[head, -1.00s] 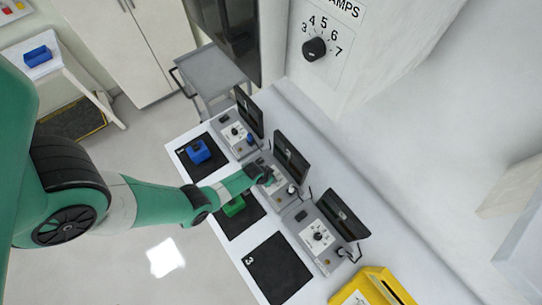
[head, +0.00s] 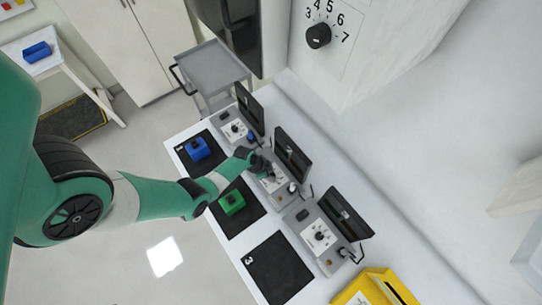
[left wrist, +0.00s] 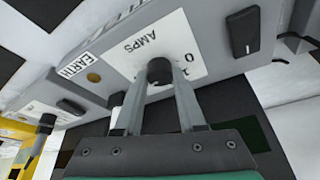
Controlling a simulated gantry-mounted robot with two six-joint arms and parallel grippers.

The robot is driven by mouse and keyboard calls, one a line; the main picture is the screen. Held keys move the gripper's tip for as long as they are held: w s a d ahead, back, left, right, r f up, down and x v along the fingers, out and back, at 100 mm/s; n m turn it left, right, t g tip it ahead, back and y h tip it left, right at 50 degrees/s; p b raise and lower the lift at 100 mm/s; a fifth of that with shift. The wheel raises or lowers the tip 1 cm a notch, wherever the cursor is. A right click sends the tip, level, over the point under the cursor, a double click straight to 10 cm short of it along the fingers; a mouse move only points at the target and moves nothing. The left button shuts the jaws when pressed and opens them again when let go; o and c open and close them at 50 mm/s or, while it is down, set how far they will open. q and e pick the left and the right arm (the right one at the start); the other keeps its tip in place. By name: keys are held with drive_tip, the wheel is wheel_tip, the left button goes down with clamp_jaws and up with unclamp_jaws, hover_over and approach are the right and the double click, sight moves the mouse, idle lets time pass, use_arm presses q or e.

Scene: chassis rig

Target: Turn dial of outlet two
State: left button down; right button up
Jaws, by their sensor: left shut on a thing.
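Outlet two (head: 292,195) is the middle grey unit in the row, with a raised black lid (head: 291,155). My left gripper (head: 266,169) is over its white dial plate. In the left wrist view, both fingers of my left gripper (left wrist: 160,84) are closed around the black dial (left wrist: 159,70) on the plate marked AMPS (left wrist: 138,36). The fingers and the dial hide most of the scale; a 0 shows right of the dial. The pointer's setting cannot be read. My right gripper is not in view.
Similar outlets stand on either side, one farther (head: 233,129) and one nearer (head: 318,234). A green block (head: 232,202) sits on the middle black mat, a blue block (head: 198,148) on the far mat. The nearest mat (head: 277,270) is bare. A yellow box (head: 376,288) stands at the near end.

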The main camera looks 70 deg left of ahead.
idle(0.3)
use_arm(q)
drive_tip(key=c, duration=0.5)
unclamp_jaws()
